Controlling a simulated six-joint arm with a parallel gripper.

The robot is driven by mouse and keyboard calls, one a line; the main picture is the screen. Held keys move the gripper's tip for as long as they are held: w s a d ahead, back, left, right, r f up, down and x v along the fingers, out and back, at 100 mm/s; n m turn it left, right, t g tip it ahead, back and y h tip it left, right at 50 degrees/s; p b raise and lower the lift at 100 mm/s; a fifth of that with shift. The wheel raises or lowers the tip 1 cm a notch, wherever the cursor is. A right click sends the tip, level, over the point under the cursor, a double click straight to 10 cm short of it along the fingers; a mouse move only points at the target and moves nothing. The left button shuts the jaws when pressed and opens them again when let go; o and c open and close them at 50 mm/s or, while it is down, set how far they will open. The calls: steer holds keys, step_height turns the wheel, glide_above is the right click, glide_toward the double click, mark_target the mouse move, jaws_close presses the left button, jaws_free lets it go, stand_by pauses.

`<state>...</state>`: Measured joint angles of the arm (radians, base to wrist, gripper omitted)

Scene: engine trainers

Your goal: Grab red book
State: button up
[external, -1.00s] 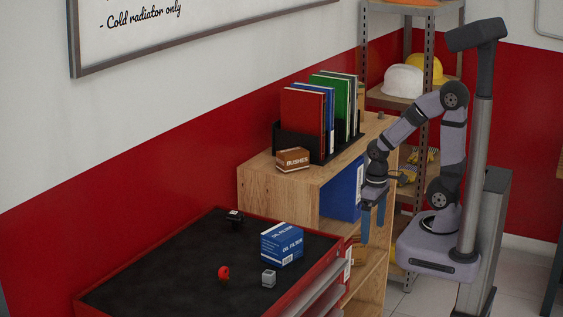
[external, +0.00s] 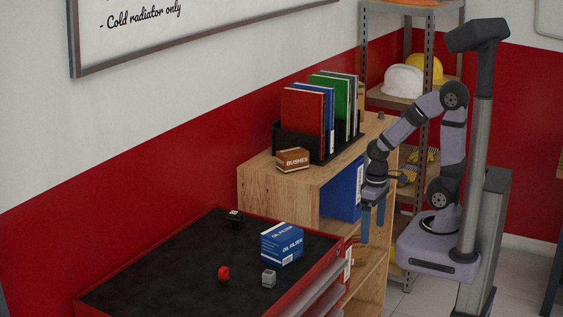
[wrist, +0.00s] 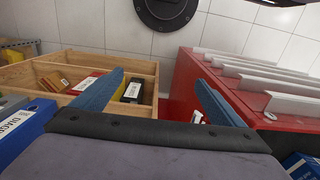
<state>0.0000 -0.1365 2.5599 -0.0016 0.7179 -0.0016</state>
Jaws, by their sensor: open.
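The red book (external: 301,112) stands upright at the near left end of the black book holder on top of the wooden shelf. A blue book (external: 328,108) stands right behind it. My gripper (external: 373,222) hangs in front of the shelf, to the right of and below the red book, clear of it. In the wrist view my gripper (wrist: 158,92) shows its two blue fingers spread apart with nothing between them. I cannot make out the red book for certain in the wrist view.
A brown box (external: 292,159) sits on the shelf top just before the book holder (external: 281,137). Green and other books stand farther back. A red cart (external: 150,285) holds a blue box (external: 282,244) and small parts. A metal rack (external: 427,120) with helmets stands behind my arm.

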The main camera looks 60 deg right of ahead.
stand_by(0.3)
steer(key=c, duration=1.2)
